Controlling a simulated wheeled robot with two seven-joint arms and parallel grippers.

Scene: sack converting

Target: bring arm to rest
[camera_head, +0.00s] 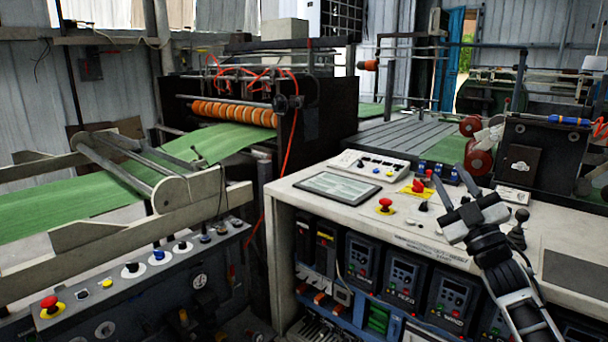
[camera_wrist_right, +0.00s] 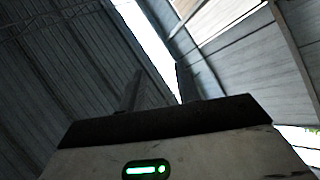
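My right arm comes in from the lower right in the head view. Its gripper (camera_head: 448,172) is raised in front of the white control desk, with its two dark fingers pointing up and apart. In the right wrist view the fingers (camera_wrist_right: 158,82) stand apart with nothing between them, against the shed's roof and wall. A green light shows on the gripper body (camera_wrist_right: 146,169). My left gripper is in neither view.
The control desk (camera_head: 300,193) carries a screen (camera_head: 337,187), a red stop button (camera_head: 385,204) and a joystick (camera_head: 517,230). A second panel (camera_head: 130,300) with buttons is at the lower left. Green sheeting (camera_head: 70,205) runs into the roller machine (camera_head: 330,110).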

